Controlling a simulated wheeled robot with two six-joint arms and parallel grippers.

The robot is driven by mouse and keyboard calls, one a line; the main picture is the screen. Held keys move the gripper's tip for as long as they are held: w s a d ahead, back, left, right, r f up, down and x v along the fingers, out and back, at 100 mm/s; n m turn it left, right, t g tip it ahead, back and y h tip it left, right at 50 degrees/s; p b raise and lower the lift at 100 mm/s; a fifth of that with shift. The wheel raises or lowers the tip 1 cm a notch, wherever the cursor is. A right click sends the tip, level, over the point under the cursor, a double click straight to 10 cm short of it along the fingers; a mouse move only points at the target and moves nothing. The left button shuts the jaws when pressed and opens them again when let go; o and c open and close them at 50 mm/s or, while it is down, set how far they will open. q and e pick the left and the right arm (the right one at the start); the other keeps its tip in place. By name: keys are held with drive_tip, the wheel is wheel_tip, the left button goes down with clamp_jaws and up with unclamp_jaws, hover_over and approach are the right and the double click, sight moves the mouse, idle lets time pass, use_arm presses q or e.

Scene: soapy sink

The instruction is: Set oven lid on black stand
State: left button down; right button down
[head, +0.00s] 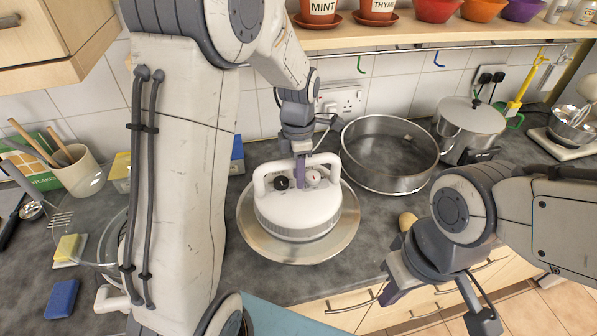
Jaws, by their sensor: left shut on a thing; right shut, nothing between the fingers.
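The oven lid (297,213) is a white round unit with two knobs, a white handle and a wide glassy metal rim. It is level over the middle of the counter; I cannot tell whether it rests or hangs slightly above. My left gripper (302,180) points down and is shut on the oven lid at its top handle, between the knobs. My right gripper (390,294) is shut and empty in front of the counter edge, right of the lid. I cannot make out a black stand; part of the counter is hidden by the lid and my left arm.
A steel ring (391,188) stands just right of the lid, with a lidded pot (470,118) beyond. A glass bowl (92,232), a utensil pot (80,172), a sponge (68,247) and a blue block (61,299) are at left. A shelf (430,36) overhangs the back.

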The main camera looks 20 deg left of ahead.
use_arm(q)
drive_tip(key=shift+f+b, duration=0.3)
drive_tip(key=shift+f, duration=0.2)
drive_tip(key=c, duration=0.6)
unclamp_jaws()
drive_tip(key=shift+o, duration=0.2)
drive_tip(key=shift+f, duration=0.1)
wheel_tip(320, 180, up, 11)
drive_tip(key=shift+w+f+b, duration=0.1)
drive_tip(key=shift+f+b, duration=0.05)
drive_tip(key=shift+b, duration=0.65)
